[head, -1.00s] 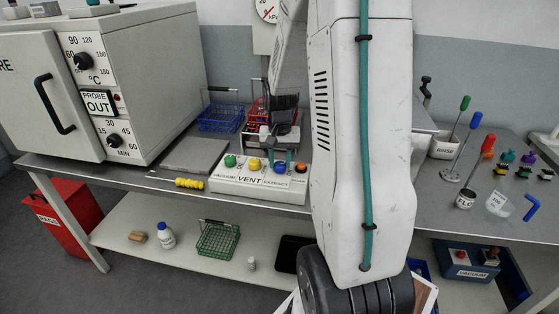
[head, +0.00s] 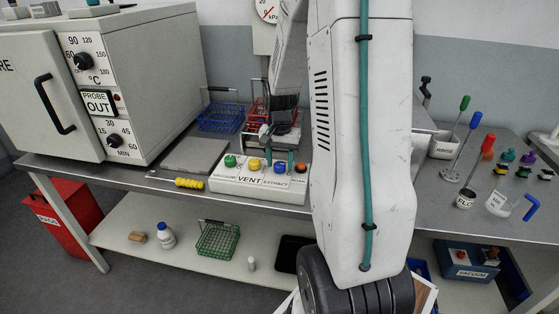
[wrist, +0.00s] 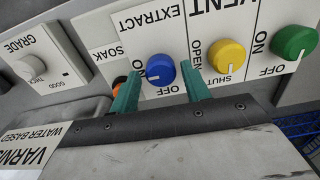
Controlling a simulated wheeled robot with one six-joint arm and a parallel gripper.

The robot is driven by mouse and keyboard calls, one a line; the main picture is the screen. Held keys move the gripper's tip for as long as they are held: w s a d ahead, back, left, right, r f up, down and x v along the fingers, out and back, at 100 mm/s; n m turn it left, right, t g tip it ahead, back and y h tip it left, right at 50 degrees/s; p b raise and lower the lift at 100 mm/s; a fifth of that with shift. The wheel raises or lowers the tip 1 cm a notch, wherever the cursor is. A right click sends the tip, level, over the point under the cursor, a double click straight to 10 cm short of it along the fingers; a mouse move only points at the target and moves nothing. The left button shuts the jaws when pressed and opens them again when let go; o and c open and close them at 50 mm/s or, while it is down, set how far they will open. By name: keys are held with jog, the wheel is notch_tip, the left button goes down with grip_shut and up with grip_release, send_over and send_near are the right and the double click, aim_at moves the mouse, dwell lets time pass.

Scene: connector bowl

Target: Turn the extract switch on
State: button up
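The control box (head: 230,184) stands on the bench with a row of coloured knobs on it. The blue extract knob (head: 280,167) also shows in the wrist view (wrist: 160,67), where the labels are upside down. Its white mark lies at the knob's lower left, between the ON and OFF words; I cannot tell which it points to. My gripper (wrist: 160,88) is open, with one teal finger on either side of the blue knob's near edge. I see no clear contact.
The yellow vent knob (wrist: 227,56) is close beside my right finger. The green vacuum knob (wrist: 294,42) is farther right. The orange soak knob (head: 301,168) is beside my left finger. A yellow-handled tool (head: 189,183) and a blue basket (head: 221,118) are nearby.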

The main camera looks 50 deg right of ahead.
aim_at(280, 164)
jog(key=shift+o, duration=0.2)
jog(key=shift+r, duration=0.1)
notch_tip(280, 164, up, 8)
jog(key=shift+f, duration=0.15)
dwell(0.8)
jog(key=s+a+r+n, duration=0.3)
jog(key=s+a, duration=0.3)
jog(key=a, duration=0.2)
jog(key=s+a+r+n+t, duration=0.1)
jog(key=s+a+r+n, duration=0.3)
jog(key=a, duration=0.5)
jog(key=s+a+r+n, duration=0.3)
jog(key=s+a+n, duration=0.2)
jog(key=s+a, duration=0.3)
jog(key=shift+s+a+r, duration=0.15)
jog(key=shift+a+r, duration=0.05)
jog(key=shift+a, duration=0.4)
